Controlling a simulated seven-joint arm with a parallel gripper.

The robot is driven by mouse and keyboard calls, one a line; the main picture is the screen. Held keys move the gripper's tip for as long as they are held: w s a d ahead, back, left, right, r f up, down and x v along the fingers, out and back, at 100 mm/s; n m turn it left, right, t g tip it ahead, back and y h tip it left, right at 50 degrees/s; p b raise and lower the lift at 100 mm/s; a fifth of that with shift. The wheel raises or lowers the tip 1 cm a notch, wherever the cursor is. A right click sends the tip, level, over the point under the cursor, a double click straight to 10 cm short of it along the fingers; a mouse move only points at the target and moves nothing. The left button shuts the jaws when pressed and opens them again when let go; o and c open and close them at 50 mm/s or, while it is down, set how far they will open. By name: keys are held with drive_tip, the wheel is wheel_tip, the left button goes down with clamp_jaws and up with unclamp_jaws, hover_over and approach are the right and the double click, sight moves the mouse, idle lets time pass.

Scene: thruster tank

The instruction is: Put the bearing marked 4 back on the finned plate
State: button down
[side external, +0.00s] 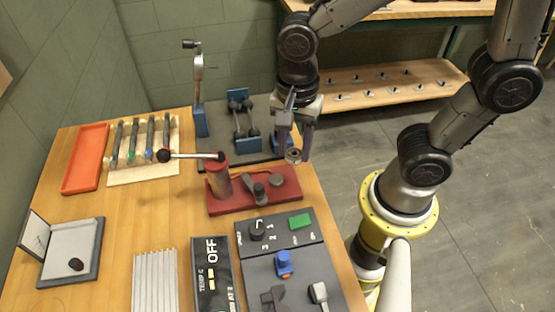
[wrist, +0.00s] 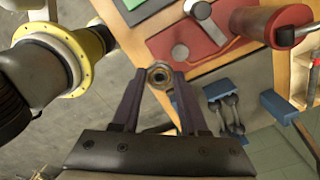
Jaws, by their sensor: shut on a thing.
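My gripper (side external: 296,140) is shut on a small ring-shaped bearing (side external: 293,155).
The heater panel (side external: 211,280) reads OFF. A grey control box (side external: 305,265) with knob and levers stands beside it. The red press has a long lever (side external: 190,156). An orange tray (side external: 86,158), tool rack and open grey case (side external: 70,250) are at left. Bare wood (side external: 125,220) lies mid-table.

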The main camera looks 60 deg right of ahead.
drive_tip(key=s+d+r, duration=0.4)
drive_tip(key=s+r, duration=0.2)
drive_tip(key=s, duration=0.4)
drive_tip(key=w+a+r+n, duration=0.2)
drive_tip(key=w+a+r, duration=0.15)
drive_tip(key=w, duration=0.25)
drive_tip(key=n, duration=0.7)
hover_over(154, 293)
drive_tip(key=f, duration=1.4)
drive_tip(key=shift+s+d+f, duration=0.1)
drive_tip(key=shift+s+d, duration=0.2)
drive_tip(key=shift+d, duration=0.05)
drive_tip(key=shift+w+a+f, duration=0.3)
drive_tip(key=shift+a+f, duration=0.1)
drive_tip(key=shift+f, duration=1.7)
